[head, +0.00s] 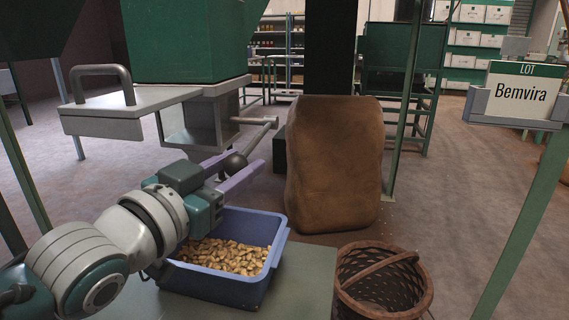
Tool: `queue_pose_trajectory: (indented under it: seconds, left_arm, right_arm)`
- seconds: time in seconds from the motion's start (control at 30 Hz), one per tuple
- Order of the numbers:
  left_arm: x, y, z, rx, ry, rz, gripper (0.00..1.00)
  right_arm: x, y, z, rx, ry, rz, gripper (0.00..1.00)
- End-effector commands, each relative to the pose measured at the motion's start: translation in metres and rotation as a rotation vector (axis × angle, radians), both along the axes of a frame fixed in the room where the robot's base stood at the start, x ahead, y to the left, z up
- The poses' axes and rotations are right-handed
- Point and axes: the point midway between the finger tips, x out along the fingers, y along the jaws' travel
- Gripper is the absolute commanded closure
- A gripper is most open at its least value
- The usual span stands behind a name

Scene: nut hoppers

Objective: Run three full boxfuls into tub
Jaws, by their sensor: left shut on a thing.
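A green hopper (185,40) hangs at the upper left, with a grey metal measuring box (215,118) under it. A slide plate with a handle (100,72) sticks out to the box's left. A lever (260,140) on the right side ends in a dark round knob (235,165). My left gripper (246,164) has its purple fingers shut on that knob. The blue tub (222,288) stands below on the table, with tan nuts (228,257) across its bottom. My arm hides its left part. I cannot tell what the box holds. My right gripper is not in view.
A wicker basket (382,283) stands right of the tub, and a large brown sack (333,165) stands behind it. A "LOT Bemvira" sign (520,92) is on a green post at right.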

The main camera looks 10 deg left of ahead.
Motion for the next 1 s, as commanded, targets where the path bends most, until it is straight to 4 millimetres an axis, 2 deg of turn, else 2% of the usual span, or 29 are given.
queue_pose_trajectory:
  seconds: [0.1, 1.0]
  left_arm:
    - [-0.0001, 0.0000, -0.0001, 0.000, 0.000, 0.000, 1.00]
    - [-0.0001, 0.0000, -0.0001, 0.000, 0.000, 0.000, 1.00]
  right_arm:
    - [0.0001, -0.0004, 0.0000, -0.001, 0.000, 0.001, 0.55]
    - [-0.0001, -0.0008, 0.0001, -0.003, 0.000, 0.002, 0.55]
